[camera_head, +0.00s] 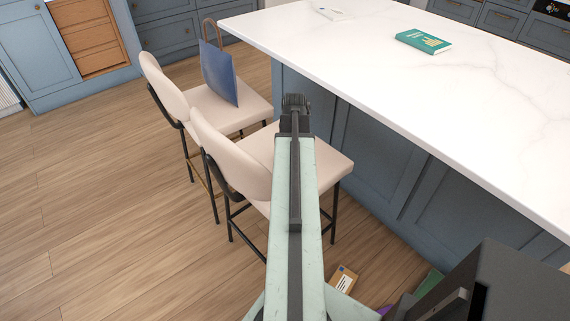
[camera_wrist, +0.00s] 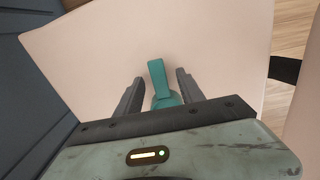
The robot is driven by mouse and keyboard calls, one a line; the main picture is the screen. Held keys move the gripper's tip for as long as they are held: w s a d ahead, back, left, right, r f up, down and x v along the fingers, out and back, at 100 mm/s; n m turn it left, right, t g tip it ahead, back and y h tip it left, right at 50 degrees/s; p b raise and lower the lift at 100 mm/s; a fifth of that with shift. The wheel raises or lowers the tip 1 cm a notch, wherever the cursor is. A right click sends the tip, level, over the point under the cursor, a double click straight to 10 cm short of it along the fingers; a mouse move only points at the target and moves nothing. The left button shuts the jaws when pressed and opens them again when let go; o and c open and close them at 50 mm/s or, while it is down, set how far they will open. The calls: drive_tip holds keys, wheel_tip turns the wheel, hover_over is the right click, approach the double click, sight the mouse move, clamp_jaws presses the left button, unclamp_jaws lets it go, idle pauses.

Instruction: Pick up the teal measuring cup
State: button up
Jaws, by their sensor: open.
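The teal measuring cup (camera_wrist: 158,82) shows in the wrist view, on the cream seat (camera_wrist: 90,60) of a chair. Its flat handle points up the picture, and its round bowl is partly hidden by my gripper's dark body. My gripper (camera_wrist: 160,76) is open, with one dark finger on each side of the cup. I see gaps between the fingers and the handle; whether they touch the bowl I cannot tell. In the head view the end of my arm (camera_head: 295,105) is over the nearer chair's seat, and the cup is hidden.
A white-topped island (camera_head: 400,90) stands right of the chairs, with a teal book (camera_head: 423,41) on top. A blue bag (camera_head: 218,70) stands on the farther chair. A brown package (camera_head: 343,279) lies low beside my arm. The wooden floor at left is clear.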

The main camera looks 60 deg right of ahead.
drive_tip(key=shift+r, duration=0.15)
clamp_jaws()
drive_tip(key=shift+r, duration=0.1)
